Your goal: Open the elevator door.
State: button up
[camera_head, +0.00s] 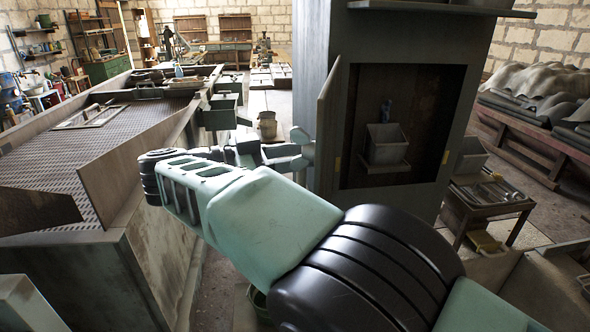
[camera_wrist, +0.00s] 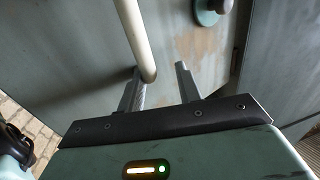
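The elevator is a tall grey metal housing (camera_head: 312,60) at the centre right of the head view. Its door (camera_head: 328,125) stands swung out at the left side of the opening, seen nearly edge-on. Inside the dark opening, a grey bucket (camera_head: 386,143) holding something blue sits on a small ledge. My gripper (camera_head: 301,148) is just left of the door. In the wrist view, my gripper (camera_wrist: 159,72) is open, with a gap between its fingers. A pale handle rod (camera_wrist: 134,38) ends between them, close to the left finger. Firm contact cannot be told.
A long metal trough (camera_head: 150,222) runs along the left. A small table (camera_head: 488,195) with metal parts stands right of the elevator. A bench with draped sheets (camera_head: 540,90) is at the far right. Open floor shows behind, with a bucket (camera_head: 267,125).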

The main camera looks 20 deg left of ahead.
notch_tip(320, 180, up, 8)
jog(key=shift+f, duration=0.1)
dwell(0.5)
